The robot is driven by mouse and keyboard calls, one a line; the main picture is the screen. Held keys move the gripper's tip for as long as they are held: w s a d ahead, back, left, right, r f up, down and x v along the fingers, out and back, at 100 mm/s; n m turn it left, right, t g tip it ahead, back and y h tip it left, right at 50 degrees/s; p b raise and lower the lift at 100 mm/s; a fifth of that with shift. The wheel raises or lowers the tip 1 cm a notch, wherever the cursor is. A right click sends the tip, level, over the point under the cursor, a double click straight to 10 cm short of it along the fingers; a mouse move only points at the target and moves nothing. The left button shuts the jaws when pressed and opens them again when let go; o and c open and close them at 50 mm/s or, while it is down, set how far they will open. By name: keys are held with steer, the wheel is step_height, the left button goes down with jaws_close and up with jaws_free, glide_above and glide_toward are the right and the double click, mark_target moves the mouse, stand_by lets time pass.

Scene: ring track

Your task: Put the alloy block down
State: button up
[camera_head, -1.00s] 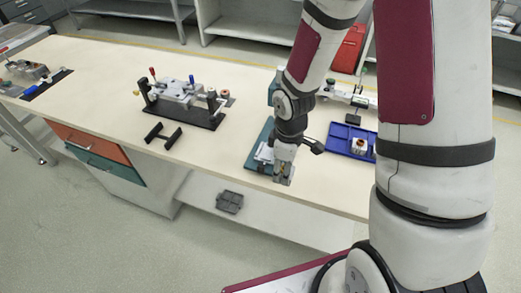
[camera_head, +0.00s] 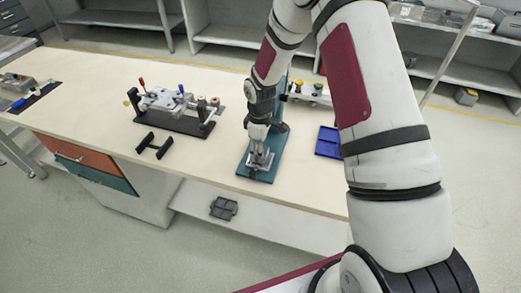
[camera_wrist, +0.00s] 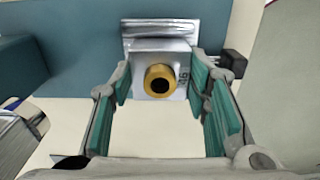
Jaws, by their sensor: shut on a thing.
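The alloy block (camera_wrist: 146,58) is a silver-grey block with a brass ring around a dark hole. In the wrist view it sits between the green-padded fingers of my gripper (camera_wrist: 166,92), which is shut on it. In the head view my gripper (camera_head: 261,158) points down over the front part of a teal plate (camera_head: 246,170) on the bench. The block is hard to tell from the fingers there. A silver bar (camera_wrist: 160,28) shows just beyond the block in the wrist view. I cannot tell whether the block touches the plate.
A clamp fixture (camera_head: 172,122) on a dark base and a black H-shaped piece (camera_head: 155,146) stand to the left. A blue tray (camera_head: 328,142) lies right of the plate, partly behind my arm. The bench top (camera_head: 95,100) is clear between the left-hand fixtures.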

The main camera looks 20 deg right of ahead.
steer(key=shift+f, duration=0.3)
steer(key=shift+f, duration=0.1)
steer(key=o, duration=1.1)
